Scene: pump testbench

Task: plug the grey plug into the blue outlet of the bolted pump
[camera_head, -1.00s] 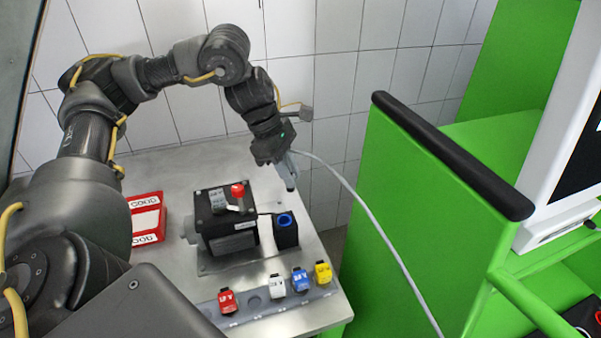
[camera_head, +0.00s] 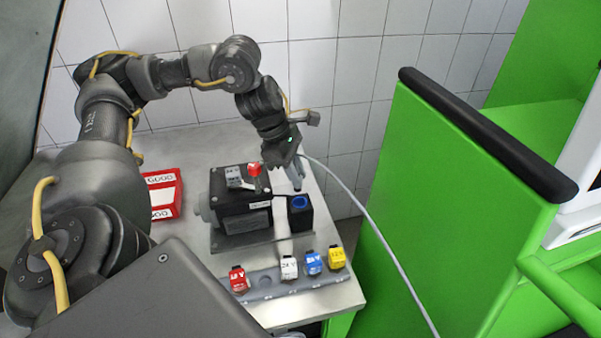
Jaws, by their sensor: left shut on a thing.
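The bolted pump (camera_head: 238,213) is a black box with a red knob on top, standing on a plate on the metal table. Its blue outlet (camera_head: 300,202) is a blue ring on top of a black block at the pump's right side. My left gripper (camera_head: 296,180) is shut on the grey plug (camera_head: 295,172), just above and behind the outlet, with the plug pointing down. A grey cable runs from it to the lower right. Plug and outlet look apart, though the exact gap is hard to tell. My right gripper is not in view.
A rail (camera_head: 285,284) at the table's front edge holds red, white, blue and yellow tagged blocks. A red and white box (camera_head: 163,193) stands left of the pump. A green cabinet (camera_head: 440,200) with a black handrail bounds the right.

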